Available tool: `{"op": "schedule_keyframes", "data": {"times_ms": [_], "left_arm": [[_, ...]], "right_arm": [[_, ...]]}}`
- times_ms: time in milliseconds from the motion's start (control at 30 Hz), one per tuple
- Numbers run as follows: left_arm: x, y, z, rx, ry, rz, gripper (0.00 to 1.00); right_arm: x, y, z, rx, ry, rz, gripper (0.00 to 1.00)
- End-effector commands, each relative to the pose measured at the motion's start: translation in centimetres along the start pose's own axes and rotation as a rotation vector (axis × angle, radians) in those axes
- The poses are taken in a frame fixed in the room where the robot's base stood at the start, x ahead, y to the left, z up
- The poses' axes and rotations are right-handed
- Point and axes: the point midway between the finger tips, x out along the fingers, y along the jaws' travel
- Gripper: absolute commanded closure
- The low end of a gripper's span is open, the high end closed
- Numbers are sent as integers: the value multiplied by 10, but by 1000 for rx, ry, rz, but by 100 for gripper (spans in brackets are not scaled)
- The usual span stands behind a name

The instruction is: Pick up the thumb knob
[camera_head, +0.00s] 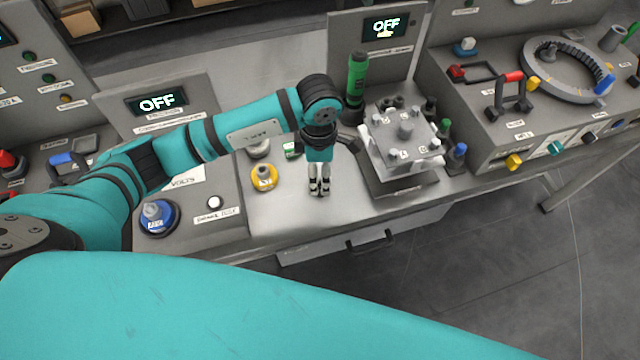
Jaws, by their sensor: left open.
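No label that I can read marks the thumb knob, so I cannot tell which part it is. My right gripper is not in view.
A clamped plate fixture (402,140) stands right of my left gripper, with a green cylinder (357,72) behind it.

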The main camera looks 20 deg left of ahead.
Motion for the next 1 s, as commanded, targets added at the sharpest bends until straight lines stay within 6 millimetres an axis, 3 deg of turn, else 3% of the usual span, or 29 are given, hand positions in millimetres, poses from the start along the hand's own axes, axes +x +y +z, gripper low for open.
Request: {"op": "schedule_keyframes", "data": {"times_ms": [100, 233, 533, 667, 833, 1000], "left_arm": [[10, -1, 0, 2, 0, -2, 30], [17, -1, 0, 1, 0, -1, 30], [58, -3, -3, 0, -1, -1, 30], [65, -2, -3, 2, 0, 0, 30], [65, -2, -3, 2, -1, 1, 30], [65, -2, -3, 2, -1, 1, 51]], "right_arm": [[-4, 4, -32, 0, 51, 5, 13], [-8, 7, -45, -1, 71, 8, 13], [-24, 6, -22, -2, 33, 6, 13], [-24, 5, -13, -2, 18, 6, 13], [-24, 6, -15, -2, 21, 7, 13], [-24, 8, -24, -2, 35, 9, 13]]}}
